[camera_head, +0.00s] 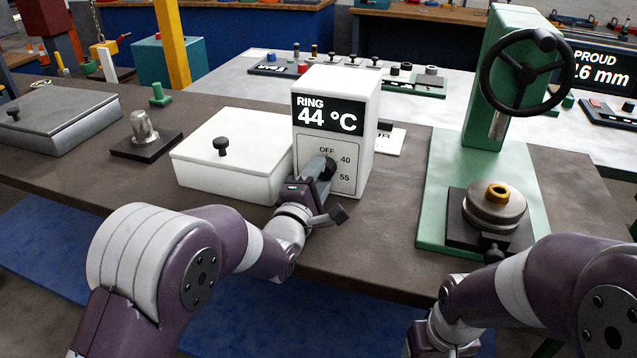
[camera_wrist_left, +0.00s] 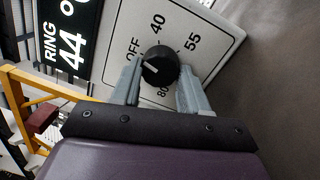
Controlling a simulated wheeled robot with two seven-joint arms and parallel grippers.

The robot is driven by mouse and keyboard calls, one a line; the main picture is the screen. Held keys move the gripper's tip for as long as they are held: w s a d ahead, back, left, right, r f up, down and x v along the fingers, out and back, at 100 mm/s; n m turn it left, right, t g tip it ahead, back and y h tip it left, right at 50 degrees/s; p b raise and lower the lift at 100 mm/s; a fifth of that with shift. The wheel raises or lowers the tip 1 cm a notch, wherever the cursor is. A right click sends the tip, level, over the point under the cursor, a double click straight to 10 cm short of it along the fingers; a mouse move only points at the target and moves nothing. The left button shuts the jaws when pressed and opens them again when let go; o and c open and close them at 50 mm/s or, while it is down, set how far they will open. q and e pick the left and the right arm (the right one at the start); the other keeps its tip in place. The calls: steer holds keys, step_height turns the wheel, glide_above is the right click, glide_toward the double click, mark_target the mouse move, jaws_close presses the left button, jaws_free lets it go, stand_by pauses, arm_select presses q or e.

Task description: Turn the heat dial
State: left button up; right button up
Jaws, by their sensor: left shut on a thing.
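The heater box is a white upright box (camera_head: 358,100) whose black display reads RING 44 °C. On its front panel is the black round heat dial (camera_head: 330,167), with OFF, 40 and 55 printed around it. In the left wrist view the dial (camera_wrist_left: 160,64) shows a white pointer mark toward the lower left, between OFF and the partly hidden 80. My left gripper (camera_head: 325,170) is shut on the dial, one grey finger on each side, as the left wrist view also shows (camera_wrist_left: 159,80). My right arm shows at the lower right; its gripper is out of frame.
A white lidded box (camera_head: 232,165) with a black knob stands left of the heater. A green press (camera_head: 437,180) with a black handwheel stands to the right. A grey lidded box (camera_head: 50,120) is far left. Bare bench top (camera_head: 385,215) lies between heater and press.

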arm_select(q)
steer(key=shift+n+b, duration=0.5)
steer(key=shift+n, duration=0.7)
steer(key=o, duration=1.1)
steer(key=shift+c, duration=0.2)
steer(key=v, duration=1.2)
steer(key=shift+s+f, duration=0.15)
steer(key=shift+s, duration=0.25)
